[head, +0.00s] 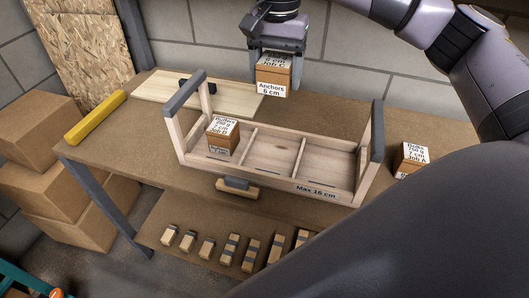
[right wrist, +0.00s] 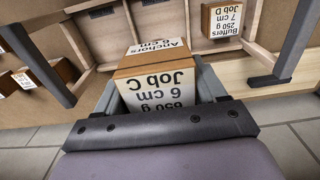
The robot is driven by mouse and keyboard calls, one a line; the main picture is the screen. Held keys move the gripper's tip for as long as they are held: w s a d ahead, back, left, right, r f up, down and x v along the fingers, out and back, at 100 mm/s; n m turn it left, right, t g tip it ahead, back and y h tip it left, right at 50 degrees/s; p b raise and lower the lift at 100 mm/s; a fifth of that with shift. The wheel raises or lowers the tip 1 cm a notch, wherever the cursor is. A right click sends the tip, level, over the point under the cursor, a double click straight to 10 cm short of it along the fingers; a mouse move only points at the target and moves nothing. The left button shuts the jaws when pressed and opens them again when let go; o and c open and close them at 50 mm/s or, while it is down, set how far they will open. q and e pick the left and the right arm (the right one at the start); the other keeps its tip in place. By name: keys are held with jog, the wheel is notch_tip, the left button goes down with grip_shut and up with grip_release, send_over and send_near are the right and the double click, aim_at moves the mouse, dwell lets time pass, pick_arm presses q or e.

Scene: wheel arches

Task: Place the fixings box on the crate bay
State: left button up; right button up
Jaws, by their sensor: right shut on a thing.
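My right gripper (head: 275,58) is shut on the Anchors fixings box (head: 271,78), labelled 6 cm, Job C. It holds the box in the air above the back of the bench, behind the wooden crate (head: 330,186). The held box also shows in the right wrist view (right wrist: 154,75) between the fingers. The crate has three bays side by side and an end handle on each side. A Buffers box, Job D (head: 222,136), stands in the left bay. The middle bay (head: 270,150) and right bay (head: 326,165) are empty. My left gripper is not in view.
A Job A box (head: 412,158) stands on the bench right of the crate. A pale board (head: 230,101) lies behind the crate, a yellow bar (head: 95,118) at the left edge. The crate's front reads "Max 16 cm". Several small blocks lie on the lower shelf (head: 175,215).

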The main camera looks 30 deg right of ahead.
aim_at(273, 157)
notch_tip(273, 157, down, 20)
jog(key=shift+r+p, duration=0.1)
jog(key=shift+p, duration=0.4)
jog(key=o, duration=1.8)
jog(key=shift+f, duration=0.2)
jog(key=shift+c, duration=0.2)
notch_tip(273, 157, up, 12)
jog(key=b, duration=0.1)
jog(key=shift+r, duration=0.2)
